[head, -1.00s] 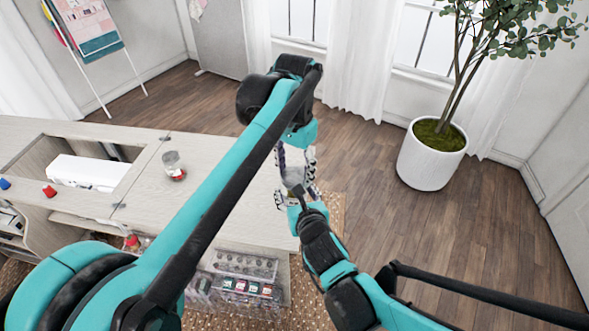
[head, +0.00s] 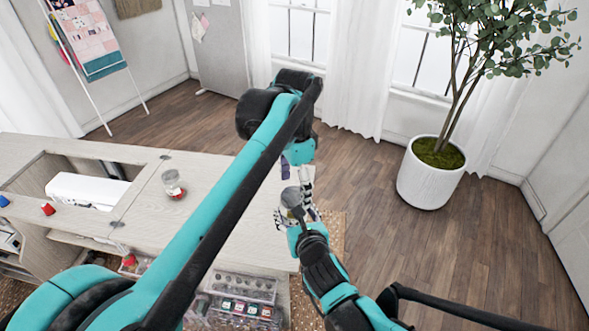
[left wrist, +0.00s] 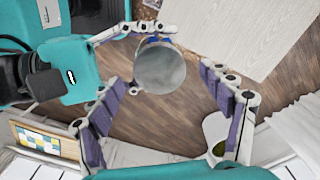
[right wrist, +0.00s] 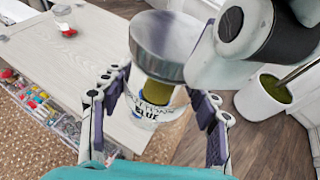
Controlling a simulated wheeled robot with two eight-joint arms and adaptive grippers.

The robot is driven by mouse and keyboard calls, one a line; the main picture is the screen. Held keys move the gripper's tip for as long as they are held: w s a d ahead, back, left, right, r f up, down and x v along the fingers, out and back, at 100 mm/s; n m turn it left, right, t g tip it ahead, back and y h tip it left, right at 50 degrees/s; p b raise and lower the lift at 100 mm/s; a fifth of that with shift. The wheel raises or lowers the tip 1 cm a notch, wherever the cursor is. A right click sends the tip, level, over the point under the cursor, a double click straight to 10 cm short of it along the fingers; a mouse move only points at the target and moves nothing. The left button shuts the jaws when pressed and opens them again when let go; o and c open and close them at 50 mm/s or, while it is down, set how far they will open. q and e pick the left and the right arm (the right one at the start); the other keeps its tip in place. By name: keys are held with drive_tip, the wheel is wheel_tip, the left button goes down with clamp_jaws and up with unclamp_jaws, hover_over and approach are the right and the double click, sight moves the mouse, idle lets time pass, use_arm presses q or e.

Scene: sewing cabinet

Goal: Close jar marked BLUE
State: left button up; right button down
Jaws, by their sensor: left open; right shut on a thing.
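The jar marked BLUE (right wrist: 150,112) shows in the right wrist view, with a blue and white label and yellowish contents. My right gripper (right wrist: 160,103) is shut on its sides. A broad grey metal lid (right wrist: 165,38) sits over the jar's mouth; I cannot tell whether it is seated. In the left wrist view the lid (left wrist: 166,68) shows from above as a round disc, hiding most of the jar. My left gripper (left wrist: 160,82) has its fingers spread wide on both sides of the lid, apart from it. The lid (head: 292,197) also shows in the head view.
Another jar with red contents (head: 173,184) stands on the pale cabinet top (head: 215,172). A white machine (head: 88,190) sits in the cabinet's recess. A clear organiser (head: 240,288) is below the front edge. A potted tree (head: 431,185) stands right on open floor.

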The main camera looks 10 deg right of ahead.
use_arm(q)
wheel_tip(320, 180, up, 10)
drive_tip(key=shift+r, duration=0.25)
idle(0.6)
drive_tip(key=s+a+f+n+t, duration=0.2)
drive_tip(key=a+f+n, duration=0.1)
drive_tip(key=a, duration=0.4)
drive_tip(key=s+a+f+n+t, duration=0.1)
drive_tip(key=s+a+f+n, duration=0.2)
drive_tip(key=a, duration=0.4)
drive_tip(key=s+a+f+n+t, duration=0.2)
drive_tip(key=s+a+f+n, duration=0.2)
drive_tip(key=a+f, duration=0.2)
drive_tip(key=s+a+f+n+t, duration=0.2)
drive_tip(key=s+a+f+n, duration=0.2)
drive_tip(key=f, duration=0.6)
drive_tip(key=shift+s+a+n, duration=0.3)
drive_tip(key=shift+s+a, duration=0.35)
drive_tip(key=shift+a, duration=0.25)
